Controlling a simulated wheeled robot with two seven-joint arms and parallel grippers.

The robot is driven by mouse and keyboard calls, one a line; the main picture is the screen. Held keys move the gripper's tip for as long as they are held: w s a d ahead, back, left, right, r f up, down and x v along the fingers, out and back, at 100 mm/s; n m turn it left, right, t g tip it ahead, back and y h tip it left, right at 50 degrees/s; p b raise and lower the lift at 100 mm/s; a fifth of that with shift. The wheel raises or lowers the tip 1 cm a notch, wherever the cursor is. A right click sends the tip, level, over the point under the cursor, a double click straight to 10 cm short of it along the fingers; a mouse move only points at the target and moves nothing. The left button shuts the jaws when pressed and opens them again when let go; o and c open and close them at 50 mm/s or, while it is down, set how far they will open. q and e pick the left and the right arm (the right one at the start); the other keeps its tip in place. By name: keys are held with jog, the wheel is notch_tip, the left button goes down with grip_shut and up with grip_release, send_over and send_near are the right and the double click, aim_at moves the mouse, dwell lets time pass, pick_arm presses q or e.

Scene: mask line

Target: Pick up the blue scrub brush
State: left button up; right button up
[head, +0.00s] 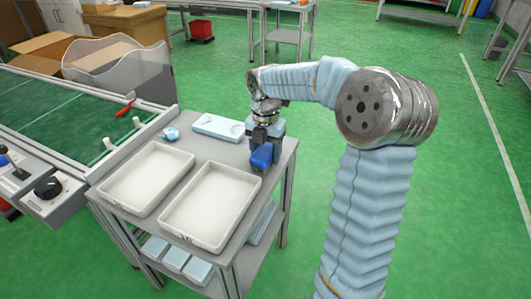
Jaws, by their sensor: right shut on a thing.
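The blue scrub brush (262,156) is at the right back part of the small grey table, just behind the right white tray. My right gripper (265,142) points down over it and is shut on it. The gripper hides the upper part of the brush. I cannot tell whether the brush touches the table top. My left gripper is not in view.
Two white trays, a left one (150,178) and a right one (211,204), fill the front of the table (196,148). A light blue box (218,126) and a small blue round thing (171,133) lie behind them. A conveyor (60,110) with a red tool (126,108) adjoins on the left.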

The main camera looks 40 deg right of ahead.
jog(key=shift+r, duration=0.5)
jog(key=a+r, duration=0.1)
jog(key=r, duration=0.1)
jog(key=a+r, duration=0.1)
jog(key=r, duration=0.1)
jog(key=a+r, duration=0.2)
jog(key=shift+w+a+r+p, duration=0.1)
jog(key=shift+w+r+p, duration=0.25)
jog(key=shift+r, duration=0.05)
jog(key=w+a+r, duration=0.1)
jog(key=a+r, duration=0.4)
jog(key=a, duration=0.4)
jog(key=shift+a, duration=0.35)
jog(key=shift+w, duration=0.1)
